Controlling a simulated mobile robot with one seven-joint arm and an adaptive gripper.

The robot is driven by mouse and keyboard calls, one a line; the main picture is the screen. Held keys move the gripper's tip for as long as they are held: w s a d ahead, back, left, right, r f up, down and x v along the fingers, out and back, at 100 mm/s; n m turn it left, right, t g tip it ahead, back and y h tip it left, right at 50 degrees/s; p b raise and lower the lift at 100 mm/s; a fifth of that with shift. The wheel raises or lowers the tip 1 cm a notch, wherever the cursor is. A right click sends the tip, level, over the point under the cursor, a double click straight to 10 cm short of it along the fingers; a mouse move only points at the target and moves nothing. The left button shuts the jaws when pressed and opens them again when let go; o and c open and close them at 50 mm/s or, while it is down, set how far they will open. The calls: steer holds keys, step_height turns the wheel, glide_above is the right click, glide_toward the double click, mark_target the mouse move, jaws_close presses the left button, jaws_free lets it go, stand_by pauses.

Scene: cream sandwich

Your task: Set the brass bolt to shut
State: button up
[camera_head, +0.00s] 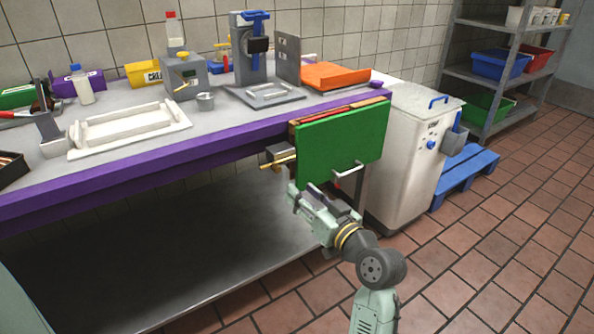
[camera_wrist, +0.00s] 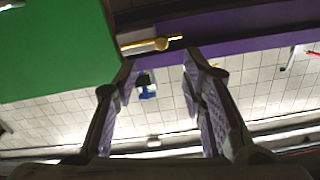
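The brass bolt (camera_head: 283,161) is a thin gold rod on a grey block (camera_head: 275,152) under the front edge of the purple-edged counter, at the left side of a green panel (camera_head: 345,145). In the wrist view the bolt (camera_wrist: 135,46) lies almost level, with a round knob (camera_wrist: 161,43) near its right part. My gripper (camera_head: 303,192) is just below the bolt and the panel in the head view. In the wrist view my gripper (camera_wrist: 158,62) is open, its fingers apart and empty, with the bolt just beyond the tips. I cannot tell whether the bolt engages anything.
A metal handle (camera_head: 348,173) sticks out from the green panel's lower part. A white bin (camera_head: 415,150) stands to the right, by a blue pallet (camera_head: 466,177). The counter (camera_head: 150,150) carries trays and bottles. A lower metal shelf (camera_head: 180,250) lies under it.

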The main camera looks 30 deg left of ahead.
mark_target(279, 171)
steer(key=p+x, duration=0.2)
steer(key=x, duration=0.8)
steer(key=shift+s+r, duration=0.1)
steer(key=shift+c, duration=0.5)
jaws_close()
